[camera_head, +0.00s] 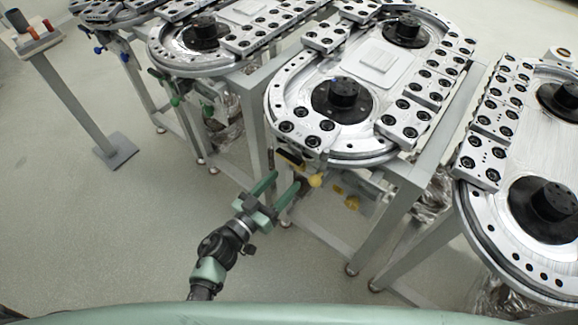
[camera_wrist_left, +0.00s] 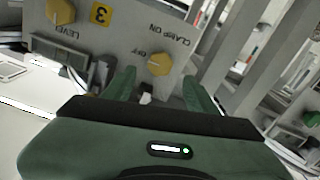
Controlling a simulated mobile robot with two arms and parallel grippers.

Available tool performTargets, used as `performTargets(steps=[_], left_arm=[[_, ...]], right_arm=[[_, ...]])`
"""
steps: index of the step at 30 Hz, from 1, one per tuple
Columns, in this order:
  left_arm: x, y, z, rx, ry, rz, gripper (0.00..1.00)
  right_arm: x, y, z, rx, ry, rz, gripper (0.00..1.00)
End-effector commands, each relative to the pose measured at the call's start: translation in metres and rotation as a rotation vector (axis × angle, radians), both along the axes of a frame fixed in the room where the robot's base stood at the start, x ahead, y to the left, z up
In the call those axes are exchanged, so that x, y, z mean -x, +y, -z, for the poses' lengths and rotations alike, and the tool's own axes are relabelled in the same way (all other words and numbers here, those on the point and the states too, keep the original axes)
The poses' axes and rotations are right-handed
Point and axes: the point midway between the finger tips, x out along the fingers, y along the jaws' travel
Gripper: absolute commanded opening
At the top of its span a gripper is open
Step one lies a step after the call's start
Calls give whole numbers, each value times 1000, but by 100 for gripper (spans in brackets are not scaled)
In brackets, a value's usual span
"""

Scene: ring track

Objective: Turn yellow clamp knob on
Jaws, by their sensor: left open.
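The yellow clamp knob (camera_wrist_left: 160,63) sits on a grey panel between the labels "CLAMP ON" and "OFF", which appear upside down in the left wrist view. In the head view the yellow knob (camera_head: 316,180) is under the front edge of the middle ring track. My left gripper (camera_head: 286,179) is open and empty, just left of this knob in the head view. In the left wrist view its two green fingers (camera_wrist_left: 158,76) are spread, with the knob ahead between their tips; I see no contact. The knob's exact setting is unclear. My right gripper is not in view.
A second yellow knob (camera_wrist_left: 60,12), labelled "LEVEL", is on the same panel near a yellow "3" tag (camera_wrist_left: 101,14). The middle ring track (camera_head: 283,100) overhangs the panel, and grey frame legs (camera_head: 398,215) stand at right.

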Motion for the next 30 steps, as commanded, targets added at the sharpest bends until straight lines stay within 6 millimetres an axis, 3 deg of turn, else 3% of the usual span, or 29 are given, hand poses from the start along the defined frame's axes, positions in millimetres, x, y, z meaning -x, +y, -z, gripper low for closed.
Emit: performTargets(steps=[4, 10, 21, 22, 28, 30], left_arm=[[-22, -16, -1, 5, -1, -2, 57], [-43, -31, 0, 2, 1, -2, 57], [-49, -36, 0, 1, 3, -3, 57], [-49, -36, 0, 1, 3, -3, 55], [-49, -35, 0, 1, 2, -2, 0], [-49, -35, 0, 0, 2, -2, 0]], right_arm=[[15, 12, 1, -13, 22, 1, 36], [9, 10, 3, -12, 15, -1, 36], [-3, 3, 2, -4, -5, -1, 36], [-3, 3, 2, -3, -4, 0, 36], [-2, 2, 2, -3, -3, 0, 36], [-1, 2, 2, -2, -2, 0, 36]])
